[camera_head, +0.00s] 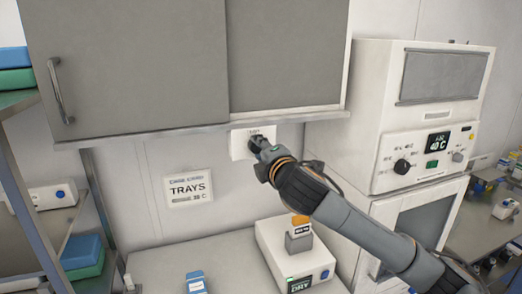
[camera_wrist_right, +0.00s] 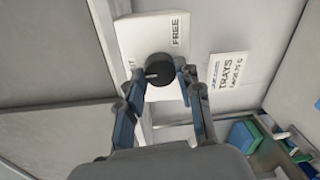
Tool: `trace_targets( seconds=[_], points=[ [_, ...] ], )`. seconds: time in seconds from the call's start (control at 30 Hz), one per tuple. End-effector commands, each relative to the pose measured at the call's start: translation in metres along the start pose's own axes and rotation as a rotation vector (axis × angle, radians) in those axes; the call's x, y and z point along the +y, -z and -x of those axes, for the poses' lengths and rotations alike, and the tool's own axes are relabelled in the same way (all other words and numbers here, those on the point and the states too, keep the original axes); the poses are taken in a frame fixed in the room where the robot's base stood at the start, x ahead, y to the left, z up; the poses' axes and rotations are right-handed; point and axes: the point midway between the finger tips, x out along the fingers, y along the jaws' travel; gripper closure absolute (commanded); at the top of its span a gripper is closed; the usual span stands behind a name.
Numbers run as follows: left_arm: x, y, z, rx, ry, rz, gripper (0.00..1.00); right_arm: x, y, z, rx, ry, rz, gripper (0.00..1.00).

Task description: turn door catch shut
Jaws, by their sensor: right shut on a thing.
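The door catch is a dark round knob (camera_wrist_right: 160,68) on a white plate (camera_head: 238,147) mounted just under the wall cabinet. In the right wrist view the plate (camera_wrist_right: 150,28) reads FREE beside the knob, and a second label is mostly hidden by a finger. A pale pointer mark on the knob faces away from the FREE word, toward the picture's left. My right gripper (camera_head: 262,147) reaches up to the plate with its fingers shut on the knob, one on each side. My left gripper is not in view.
The grey cabinet doors (camera_head: 125,60) are closed above the plate. A white oven-like unit (camera_head: 350,100) stands close on the right. A TRAYS sign (camera_head: 188,188) hangs at lower left. A small white device (camera_head: 275,250) sits on the counter below my right arm.

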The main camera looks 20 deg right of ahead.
Motion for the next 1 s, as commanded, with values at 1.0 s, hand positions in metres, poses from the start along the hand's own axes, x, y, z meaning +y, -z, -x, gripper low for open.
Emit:
trace_targets(
  seconds=[1.0],
  points=[
    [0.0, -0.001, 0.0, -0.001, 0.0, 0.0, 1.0, -0.001, 0.0, 0.086, 0.001, -0.001, 0.002, 0.42]
  ],
)
